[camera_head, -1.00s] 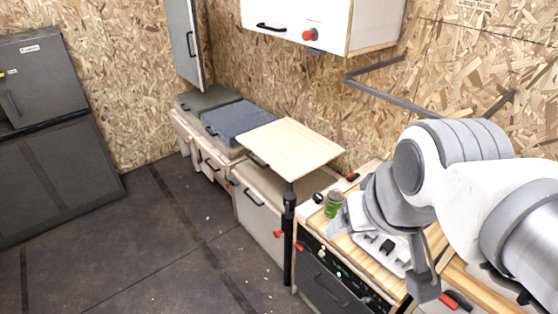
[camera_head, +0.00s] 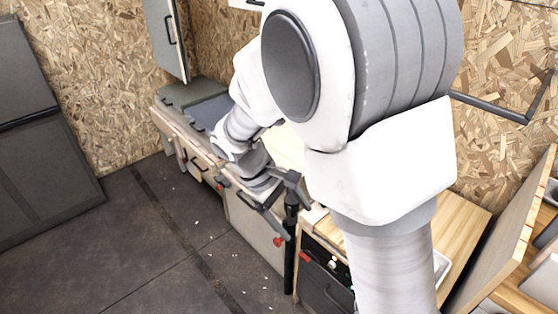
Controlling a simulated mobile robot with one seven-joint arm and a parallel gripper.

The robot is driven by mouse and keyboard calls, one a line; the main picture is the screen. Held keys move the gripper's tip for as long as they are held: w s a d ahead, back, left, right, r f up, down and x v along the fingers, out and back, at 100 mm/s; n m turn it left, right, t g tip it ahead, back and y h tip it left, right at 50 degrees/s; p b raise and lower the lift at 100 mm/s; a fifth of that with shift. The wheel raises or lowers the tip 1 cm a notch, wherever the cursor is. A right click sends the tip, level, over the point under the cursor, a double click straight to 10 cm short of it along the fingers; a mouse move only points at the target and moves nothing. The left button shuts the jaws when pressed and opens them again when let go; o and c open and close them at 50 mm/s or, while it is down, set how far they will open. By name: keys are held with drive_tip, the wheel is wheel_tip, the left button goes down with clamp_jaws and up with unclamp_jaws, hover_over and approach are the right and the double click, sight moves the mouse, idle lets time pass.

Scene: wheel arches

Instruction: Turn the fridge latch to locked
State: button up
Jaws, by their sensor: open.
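My arm reaches across the middle of the view to the bench front. My gripper (camera_head: 275,190) is open, with its grey fingers beside the top of the black table post, above the pale front panel (camera_head: 252,232). I see nothing between the fingers. A red latch (camera_head: 278,241) sits on that panel, left of the post and below my gripper. Another red latch (camera_head: 220,183) is farther left, and one more (camera_head: 304,258) is at the dark appliance's top edge. I cannot tell for sure which is the fridge latch, or how it is turned.
The black table post (camera_head: 290,245) stands close to my gripper. The tabletop (camera_head: 289,146) is mostly hidden behind my arm. Dark cushions (camera_head: 207,110) lie on the far bench. A wooden panel (camera_head: 505,240) tilts at the right. The dark floor (camera_head: 150,260) at left is clear.

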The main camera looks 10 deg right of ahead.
drive_tip(key=w+a+f+n+t+h+b, duration=0.1)
drive_tip(key=w+a+f+n+h+b, duration=0.15)
drive_tip(key=f, duration=0.75)
drive_tip(key=w+a+f+n+t+h+b, duration=0.1)
drive_tip(key=a+f+n+h+b, duration=0.2)
drive_tip(key=f, duration=0.6)
drive_tip(key=n+t+h+b, duration=0.4)
drive_tip(key=n+t, duration=0.5)
drive_tip(key=n, duration=0.2)
approach(303, 259)
drive_tip(key=shift+y, duration=0.25)
drive_tip(key=b+x, duration=0.1)
drive_tip(key=x, duration=0.7)
drive_tip(key=shift+w+d+r, duration=0.15)
drive_tip(key=shift+d, duration=0.05)
drive_tip(key=c, duration=1.4)
